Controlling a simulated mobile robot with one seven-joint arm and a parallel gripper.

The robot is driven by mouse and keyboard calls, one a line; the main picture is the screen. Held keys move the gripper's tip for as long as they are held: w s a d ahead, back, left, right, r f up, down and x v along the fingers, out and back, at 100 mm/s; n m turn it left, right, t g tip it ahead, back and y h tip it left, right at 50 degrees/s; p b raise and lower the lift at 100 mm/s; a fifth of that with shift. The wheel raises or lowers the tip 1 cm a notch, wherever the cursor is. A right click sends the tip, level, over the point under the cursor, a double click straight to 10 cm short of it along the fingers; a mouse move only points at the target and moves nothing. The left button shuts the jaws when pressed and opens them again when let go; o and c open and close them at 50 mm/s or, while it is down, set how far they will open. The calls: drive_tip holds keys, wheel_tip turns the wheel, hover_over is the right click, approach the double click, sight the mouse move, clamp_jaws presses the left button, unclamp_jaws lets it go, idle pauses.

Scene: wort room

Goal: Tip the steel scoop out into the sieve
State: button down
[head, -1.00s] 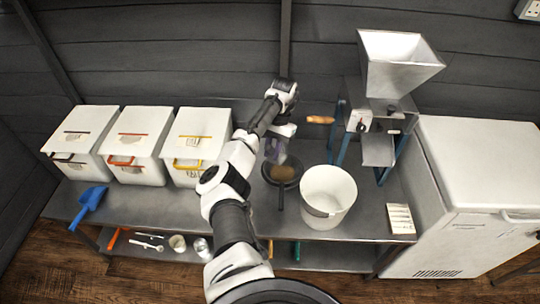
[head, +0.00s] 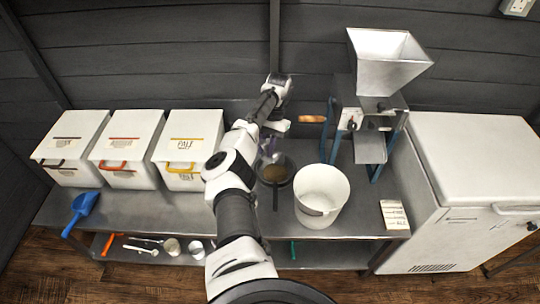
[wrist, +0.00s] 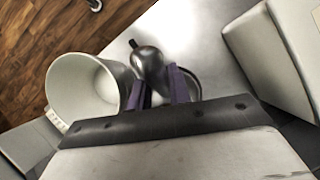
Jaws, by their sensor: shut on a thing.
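My gripper (wrist: 162,88) has purple fingers shut on the steel scoop (wrist: 148,64), a shiny rounded metal bowl between and beyond the fingertips in the wrist view. Its rounded outer side faces the wrist camera, so it looks turned over; its inside is hidden. The dark round sieve (head: 289,176) lies on the steel bench in the head view, its handle pointing to the front edge. Brown grain shows in it. The scoop is over or just behind the sieve's far side. In the wrist view the scoop and fingers hide most of the sieve, leaving part of its rim.
A white bucket (head: 321,193) stands right beside the sieve. Lidded white bins (head: 190,148) stand to the left, with a blue scoop (head: 82,210) in front. A mill with a hopper (head: 388,68) stands behind right. A paper card (head: 394,214) lies at the right front.

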sight(262, 142)
idle(0.3)
drive_tip(key=shift+s+t, duration=0.1)
drive_tip(key=shift+t, duration=0.3)
drive_tip(key=t, duration=0.1)
drive_tip(key=r+t+h, duration=0.1)
drive_tip(key=t+h, duration=0.1)
drive_tip(key=t, duration=0.1)
drive_tip(key=shift+s+a+r, duration=0.2)
drive_tip(key=shift+s+r, duration=0.05)
drive_tip(key=shift+s, duration=0.1)
drive_tip(key=shift+s+t+h+b, duration=0.2)
drive_tip(key=shift+t+h+b, duration=0.35)
drive_tip(key=shift+t, duration=0.35)
drive_tip(key=shift+s+a+r+t+h+b, duration=0.15)
drive_tip(key=shift+r+t+h+b, duration=0.1)
drive_tip(key=shift+t+b, duration=0.65)
drive_tip(key=shift+r+t+h+b, duration=0.3)
drive_tip(key=shift+t+b, duration=0.2)
drive_tip(key=shift+b, duration=0.05)
drive_tip(key=shift+r, duration=0.25)
drive_tip(key=shift+f, duration=0.1)
